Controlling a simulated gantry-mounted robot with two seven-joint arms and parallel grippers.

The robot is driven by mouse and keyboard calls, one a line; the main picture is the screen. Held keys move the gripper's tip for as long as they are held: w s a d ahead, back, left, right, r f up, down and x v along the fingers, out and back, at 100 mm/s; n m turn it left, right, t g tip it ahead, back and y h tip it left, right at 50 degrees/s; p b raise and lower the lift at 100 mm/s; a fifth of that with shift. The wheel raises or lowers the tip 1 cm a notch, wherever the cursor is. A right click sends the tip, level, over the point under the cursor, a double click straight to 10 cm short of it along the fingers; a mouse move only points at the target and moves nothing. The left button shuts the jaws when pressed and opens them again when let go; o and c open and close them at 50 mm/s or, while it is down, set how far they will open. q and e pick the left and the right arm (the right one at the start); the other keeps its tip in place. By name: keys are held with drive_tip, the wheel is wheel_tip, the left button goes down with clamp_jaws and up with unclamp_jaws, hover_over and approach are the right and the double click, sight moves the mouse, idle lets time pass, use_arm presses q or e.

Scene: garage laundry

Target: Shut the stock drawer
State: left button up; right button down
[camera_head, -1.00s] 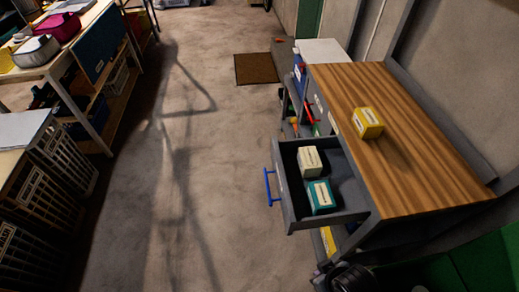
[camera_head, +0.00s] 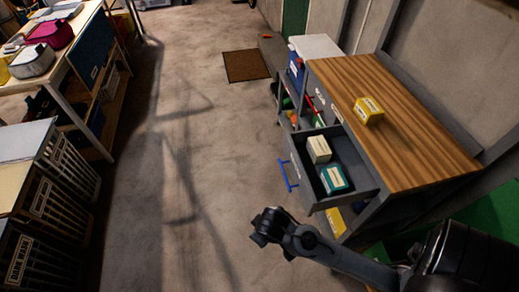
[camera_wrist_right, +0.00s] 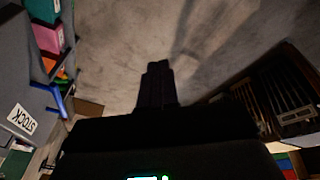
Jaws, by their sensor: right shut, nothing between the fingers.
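The stock drawer (camera_head: 309,190) stands pulled out from the wood-topped workbench (camera_head: 410,130) at the right. It holds a cream box (camera_head: 318,149) and a teal box (camera_head: 333,179). Its blue handle (camera_head: 288,176) is on the front, facing left. In the right wrist view the drawer front with its "STOCK" label (camera_wrist_right: 23,118) and the blue handle (camera_wrist_right: 54,101) lie at the left edge. My right gripper (camera_head: 262,226) is in front of and below the drawer, apart from the handle, shut and empty. It shows dark in the wrist view (camera_wrist_right: 157,68). My left gripper is not in view.
A yellow box (camera_head: 368,111) sits on the bench top. A white-lidded blue bin (camera_head: 314,47) stands beyond the bench. The floor between is clear, with a brown mat (camera_head: 247,66).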

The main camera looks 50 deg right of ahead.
drive_tip(key=w+d+r+m+g+h+p, duration=0.1)
drive_tip(key=w+d+r+m+h, duration=0.25)
drive_tip(key=w+d, duration=0.6)
drive_tip(key=w+d+r+m+g+h+p, duration=0.25)
drive_tip(key=w+d+r+m, duration=0.25)
drive_tip(key=w+d, duration=0.4)
drive_tip(key=b, duration=0.3)
approach(285, 150)
drive_tip(key=shift+t, duration=0.45)
drive_tip(key=shift+s+x, duration=0.25)
drive_tip(key=shift+x, duration=0.8)
drive_tip(key=shift+s+x, duration=0.2)
drive_tip(key=shift+x, duration=0.8)
drive_tip(key=shift+d, duration=0.1)
